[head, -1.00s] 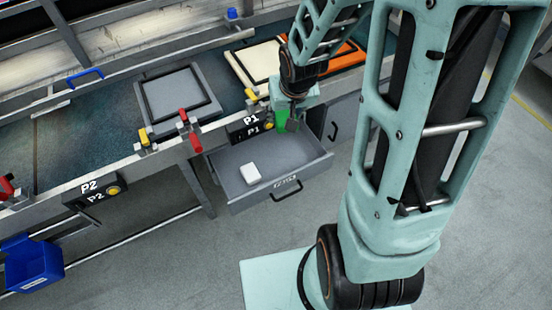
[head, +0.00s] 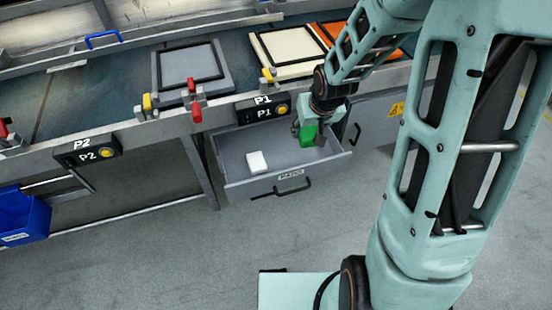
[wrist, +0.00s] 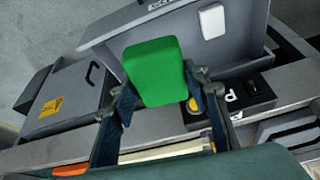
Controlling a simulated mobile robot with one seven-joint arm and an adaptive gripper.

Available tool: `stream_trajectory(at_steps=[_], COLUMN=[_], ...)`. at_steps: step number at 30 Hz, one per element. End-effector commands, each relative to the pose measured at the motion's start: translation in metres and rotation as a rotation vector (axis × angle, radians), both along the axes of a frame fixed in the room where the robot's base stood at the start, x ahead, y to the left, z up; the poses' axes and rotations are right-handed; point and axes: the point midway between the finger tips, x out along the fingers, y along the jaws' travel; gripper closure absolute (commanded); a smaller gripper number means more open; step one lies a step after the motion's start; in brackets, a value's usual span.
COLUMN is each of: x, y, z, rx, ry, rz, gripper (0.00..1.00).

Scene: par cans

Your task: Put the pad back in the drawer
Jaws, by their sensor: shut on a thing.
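A green pad (head: 308,134) is held in my gripper (head: 311,126), which is shut on it. In the head view the pad shows over the right part of the open grey drawer (head: 234,143); its exact height above the drawer floor is hard to tell. In the wrist view the green pad (wrist: 153,72) sits between the two fingers and overlaps the drawer (wrist: 150,38). A white pad (head: 257,162) lies flat in the drawer, left of the green one; it also shows in the wrist view (wrist: 212,21).
The P1 sign (head: 264,108) and bench edge are just behind the drawer. A closed cabinet with a yellow label (head: 397,108) stands to the right. Framed panels, one grey (head: 190,67), lie on the bench. A blue bin (head: 22,218) hangs at far left.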

Motion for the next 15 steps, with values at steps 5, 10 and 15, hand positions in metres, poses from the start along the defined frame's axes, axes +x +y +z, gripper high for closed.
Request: stream_trajectory(at_steps=[5, 10, 15], x=[0.011, 0.019, 0.023], y=[0.017, 0.029, 0.035], z=[-0.064, -0.096, -0.11], rx=[0.003, 0.005, 0.005], ry=[-0.001, -0.002, -0.004], rz=[0.059, 0.103, 0.124], gripper=[0.77, 0.77, 0.77])
